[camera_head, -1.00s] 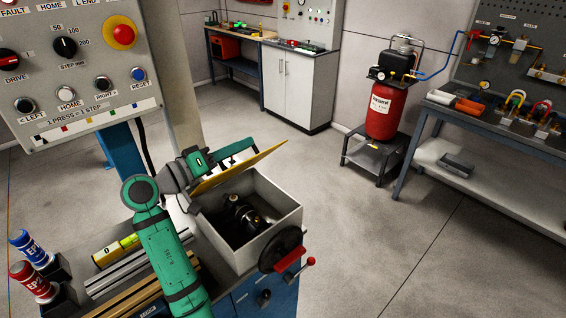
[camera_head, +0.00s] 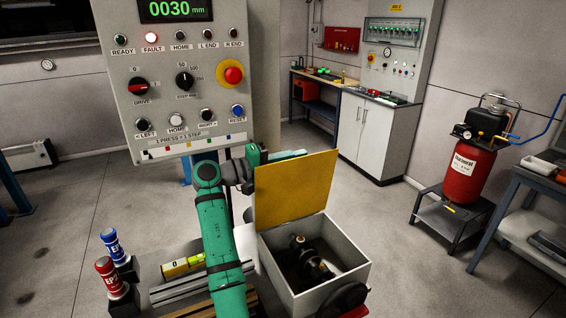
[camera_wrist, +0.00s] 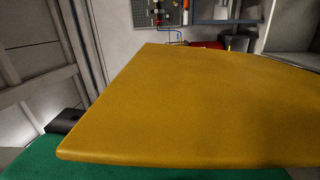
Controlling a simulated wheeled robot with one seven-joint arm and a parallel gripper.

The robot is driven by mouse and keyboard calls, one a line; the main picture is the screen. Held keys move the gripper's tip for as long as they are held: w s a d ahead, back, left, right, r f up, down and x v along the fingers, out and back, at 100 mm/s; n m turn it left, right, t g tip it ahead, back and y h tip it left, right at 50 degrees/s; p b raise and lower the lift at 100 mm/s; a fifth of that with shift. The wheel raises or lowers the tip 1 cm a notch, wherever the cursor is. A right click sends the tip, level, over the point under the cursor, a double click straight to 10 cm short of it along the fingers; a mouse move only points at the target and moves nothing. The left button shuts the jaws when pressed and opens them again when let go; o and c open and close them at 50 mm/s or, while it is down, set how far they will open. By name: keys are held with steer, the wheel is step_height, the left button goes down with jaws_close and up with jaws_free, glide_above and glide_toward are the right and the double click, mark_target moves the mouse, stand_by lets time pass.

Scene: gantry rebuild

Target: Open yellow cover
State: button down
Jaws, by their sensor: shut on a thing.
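The yellow cover (camera_head: 294,190) stands nearly upright at the back edge of the grey box (camera_head: 357,284). The box is open at the top, and a dark mechanism (camera_head: 310,256) shows inside. My gripper (camera_head: 283,156) is at the upper left part of the cover, behind it, and is shut on it. The fingertips are largely hidden. In the wrist view the yellow cover (camera_wrist: 200,105) fills most of the picture, with a green part of my gripper along the bottom.
A control panel (camera_head: 150,105) with a lit red FAULT lamp hangs behind my arm. A crank wheel (camera_head: 345,300) is at the box's front right.

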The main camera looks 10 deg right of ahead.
steer(key=shift+w+f, duration=0.1)
steer(key=shift+w, duration=0.2)
steer(key=shift+a, duration=0.15)
steer(key=c, duration=1.8)
jaws_free()
steer(key=shift+c, duration=0.2)
steer(key=shift+a, duration=0.1)
steer(key=v, duration=1)
steer(key=shift+a, duration=0.2)
steer(key=shift+s, duration=0.1)
steer(key=v, duration=1.2)
steer(key=shift+a, duration=0.25)
steer(key=shift+s, duration=0.1)
steer(key=shift+c, duration=0.3)
